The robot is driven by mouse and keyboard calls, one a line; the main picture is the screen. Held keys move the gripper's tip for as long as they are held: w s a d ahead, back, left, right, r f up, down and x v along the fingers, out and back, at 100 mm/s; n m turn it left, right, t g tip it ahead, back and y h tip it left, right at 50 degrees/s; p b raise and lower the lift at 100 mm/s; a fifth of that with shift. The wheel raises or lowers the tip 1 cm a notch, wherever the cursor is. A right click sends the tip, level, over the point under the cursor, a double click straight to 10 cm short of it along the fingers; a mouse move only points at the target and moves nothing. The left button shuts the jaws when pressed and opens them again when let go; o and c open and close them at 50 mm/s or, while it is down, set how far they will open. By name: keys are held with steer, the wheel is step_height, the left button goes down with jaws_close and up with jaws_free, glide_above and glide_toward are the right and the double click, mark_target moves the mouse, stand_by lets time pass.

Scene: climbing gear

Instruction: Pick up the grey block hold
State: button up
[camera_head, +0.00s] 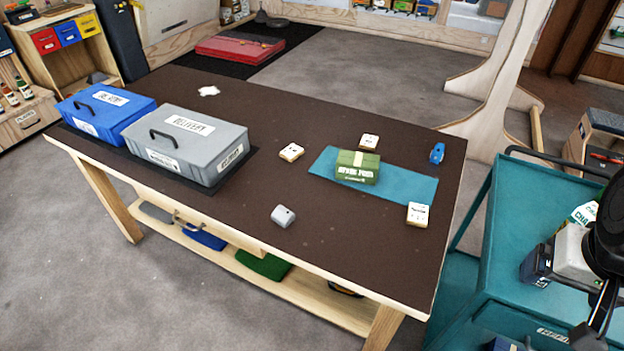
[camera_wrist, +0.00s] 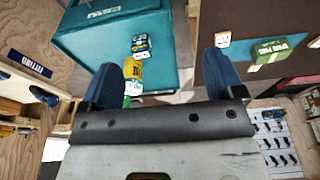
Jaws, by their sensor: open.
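The grey block hold (camera_head: 283,216) is a small, light grey, rounded block. It lies on the dark brown table top (camera_head: 240,235) near the front edge in the head view, with nothing touching it. I do not see it in the wrist view. My gripper (camera_wrist: 160,68) is open, its two blue fingers wide apart with nothing held between them. It is away from the block, over toward the teal cart (camera_wrist: 112,45). In the head view a dark part of my arm shows at the right edge, right of the table.
A grey delivery case (camera_head: 190,150) and a blue case (camera_head: 100,110) stand left of the block. A green box (camera_head: 357,167) sits on a teal mat (camera_head: 412,187) to its right. Cream blocks (camera_head: 291,152) lie around. Bare table surrounds the block.

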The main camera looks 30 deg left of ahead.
steer(key=w+a+f+n+g+h, duration=0.1)
steer(key=w+a+f+n+h, duration=0.4)
steer(key=w+a+n, duration=0.5)
steer(key=n+t+h, duration=0.2)
steer(key=n+t, duration=0.6)
steer(key=n, duration=0.8)
glide_above(284, 210)
steer(key=d, duration=1.5)
step_height(284, 210, down, 16)
steer(key=s+a+f+n+t+y, duration=0.1)
steer(key=s+a+f+n, duration=0.1)
steer(key=a, duration=0.3)
steer(key=s+a+f+n+t+y, duration=0.1)
steer(key=s+a+f+n+y, duration=0.1)
steer(key=a, duration=0.4)
steer(key=s+a+f+n+t+y, duration=0.1)
steer(key=s+a+f+n, duration=0.1)
steer(key=a, duration=0.3)
steer(key=shift+s+a+f+n+t+y, duration=0.25)
steer(key=shift+s+f+n+t, duration=0.2)
steer(key=shift+n, duration=0.45)
steer(key=shift+w+d, duration=0.1)
steer(key=shift+x, duration=1.3)
